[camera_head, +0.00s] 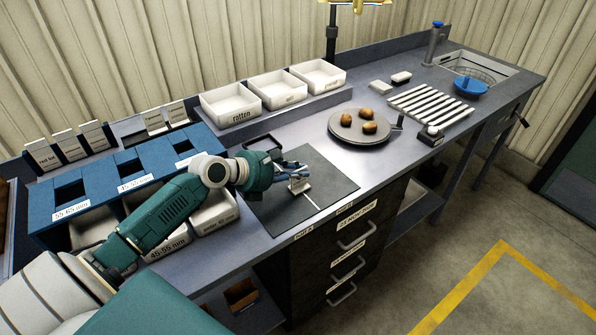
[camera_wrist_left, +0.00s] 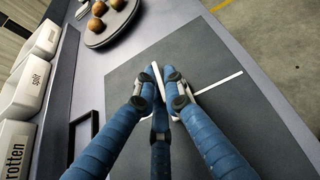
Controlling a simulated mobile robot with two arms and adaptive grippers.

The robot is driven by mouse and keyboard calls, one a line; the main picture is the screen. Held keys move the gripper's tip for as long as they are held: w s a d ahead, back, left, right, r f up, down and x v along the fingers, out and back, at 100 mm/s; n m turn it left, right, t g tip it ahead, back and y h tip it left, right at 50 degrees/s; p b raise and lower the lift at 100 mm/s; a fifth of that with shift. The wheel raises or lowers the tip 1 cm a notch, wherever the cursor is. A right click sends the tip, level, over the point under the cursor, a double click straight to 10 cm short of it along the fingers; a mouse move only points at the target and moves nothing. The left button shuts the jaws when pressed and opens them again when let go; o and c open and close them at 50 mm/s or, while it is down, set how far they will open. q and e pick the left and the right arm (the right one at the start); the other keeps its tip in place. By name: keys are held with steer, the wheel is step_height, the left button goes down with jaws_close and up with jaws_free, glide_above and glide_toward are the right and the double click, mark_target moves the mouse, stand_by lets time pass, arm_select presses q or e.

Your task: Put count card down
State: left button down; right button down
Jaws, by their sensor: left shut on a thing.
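My left gripper (camera_head: 295,178) is over the dark grey mat (camera_head: 335,187) on the bench. Its blue fingers are shut on a small pale card (camera_head: 300,186), which I take to be the count card. In the left wrist view the fingertips (camera_wrist_left: 162,98) close around the card (camera_wrist_left: 156,77), seen nearly edge-on. The card is close to the mat; I cannot tell whether it touches. A white line (camera_wrist_left: 218,84) on the mat runs out beside the card. Any writing on the card is hidden. My right gripper is not in view.
A round grey plate (camera_head: 359,138) with three potatoes stands to the right of the mat. A small black tray (camera_head: 262,143) lies behind my gripper. White bins (camera_head: 230,104) line the back, and a blue sorting box (camera_head: 124,165) stands left. Much of the mat is clear.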

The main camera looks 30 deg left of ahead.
arm_select(q)
steer(key=shift+f, duration=0.1)
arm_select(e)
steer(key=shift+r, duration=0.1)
arm_select(q)
steer(key=c, duration=2)
jaws_free()
steer(key=shift+o, duration=0.8)
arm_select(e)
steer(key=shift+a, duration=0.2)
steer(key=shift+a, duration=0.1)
arm_select(q)
steer(key=v, duration=1.2)
steer(key=shift+b, duration=0.35)
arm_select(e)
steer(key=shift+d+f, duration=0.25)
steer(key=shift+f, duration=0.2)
arm_select(q)
steer(key=shift+s+d, duration=0.1)
